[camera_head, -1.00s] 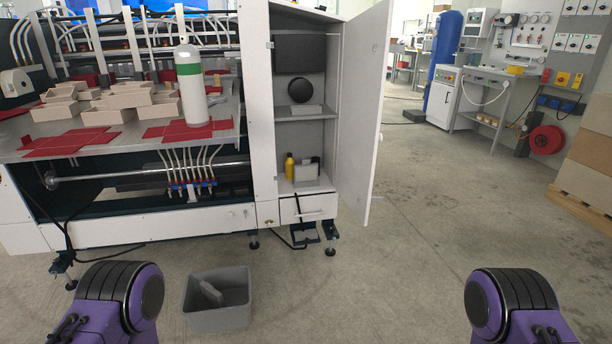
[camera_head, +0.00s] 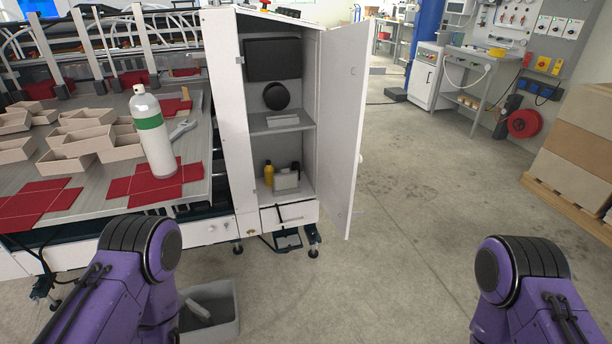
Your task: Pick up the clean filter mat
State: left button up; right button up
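A white cabinet (camera_head: 228,110) stands open at the end of the machine. On its middle shelf lies a pale, flat, rectangular piece (camera_head: 283,121), which may be the clean filter mat; its material is too small to tell. Above it are a black round part (camera_head: 276,96) and a dark rectangular panel (camera_head: 272,59). Another light grey piece (camera_head: 198,309) lies tilted in a grey bin (camera_head: 222,328) on the floor, partly hidden by my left arm. Only purple links of my two arms show, low at the left and right. Neither gripper is in view.
The open cabinet door (camera_head: 345,125) juts toward me on the right. A yellow bottle (camera_head: 268,173) and a pale canister (camera_head: 286,179) stand on the lower shelf. A green-banded cylinder (camera_head: 153,135) stands on the machine table. The floor (camera_head: 400,230) right of the door is clear.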

aim_at(285, 180)
jog(key=z, duration=0.45)
jog(key=i, duration=0.7)
jog(key=z, duration=0.7)
jog(key=i, duration=0.95)
jog(key=u, duration=1.15)
jog(key=i, duration=1.25)
jog(key=u, duration=0.1)
